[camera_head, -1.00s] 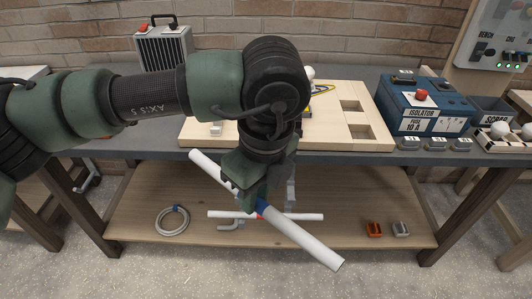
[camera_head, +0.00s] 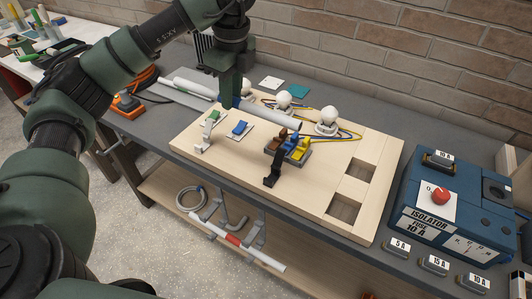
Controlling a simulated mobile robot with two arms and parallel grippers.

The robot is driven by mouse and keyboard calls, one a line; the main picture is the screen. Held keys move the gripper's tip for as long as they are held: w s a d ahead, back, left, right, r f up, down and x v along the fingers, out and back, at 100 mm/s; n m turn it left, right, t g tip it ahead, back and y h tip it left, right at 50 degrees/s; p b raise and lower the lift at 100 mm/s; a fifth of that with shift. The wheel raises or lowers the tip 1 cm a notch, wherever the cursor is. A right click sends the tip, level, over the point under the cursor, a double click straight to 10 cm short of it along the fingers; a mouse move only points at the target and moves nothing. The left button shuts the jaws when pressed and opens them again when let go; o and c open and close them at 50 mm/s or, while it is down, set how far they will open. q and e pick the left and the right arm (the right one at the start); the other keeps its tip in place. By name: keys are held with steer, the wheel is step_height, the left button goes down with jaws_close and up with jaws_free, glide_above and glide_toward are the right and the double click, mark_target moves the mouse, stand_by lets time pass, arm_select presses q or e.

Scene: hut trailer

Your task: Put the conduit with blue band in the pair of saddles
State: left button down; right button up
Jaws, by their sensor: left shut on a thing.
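My left gripper (camera_head: 233,98) is shut around the middle of a white conduit (camera_head: 275,115) at its blue band (camera_head: 240,102). The conduit is nearly level above the wooden board, running from back left to front right. Its lower right end is near the coloured levers. Grey bent brackets (camera_head: 258,234) show below the bench's front edge; I cannot tell for sure that these are the saddles. A white upright piece (camera_head: 205,136) and a black one (camera_head: 272,174) stand on the board's front part. My right gripper is out of view.
A white conduit with a red band (camera_head: 232,239) and a coiled grey hose (camera_head: 190,198) are low by the shelf. White bulbs (camera_head: 326,112) and wires stand behind the held conduit. A blue isolator box (camera_head: 455,215) is at right. The board (camera_head: 310,190) has bare room right of centre.

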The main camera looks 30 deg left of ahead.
arm_select(q)
step_height(320, 180, down, 8)
steer(key=a+f, duration=0.1)
steer(key=p, duration=0.2)
glide_above(236, 163)
step_height(236, 163, down, 6)
steer(key=shift+d+r, duration=0.1)
steer(key=shift+d, duration=0.05)
steer(key=shift+f, duration=0.3)
step_height(236, 163, down, 4)
steer(key=shift+f+p, duration=0.15)
steer(key=shift+p, duration=0.4)
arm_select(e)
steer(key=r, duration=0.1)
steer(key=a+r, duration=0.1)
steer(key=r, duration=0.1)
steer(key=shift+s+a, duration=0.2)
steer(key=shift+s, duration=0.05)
arm_select(q)
steer(key=shift+f, duration=0.1)
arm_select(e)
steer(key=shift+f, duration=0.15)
arm_select(q)
steer(key=c, duration=1.3)
jaws_free()
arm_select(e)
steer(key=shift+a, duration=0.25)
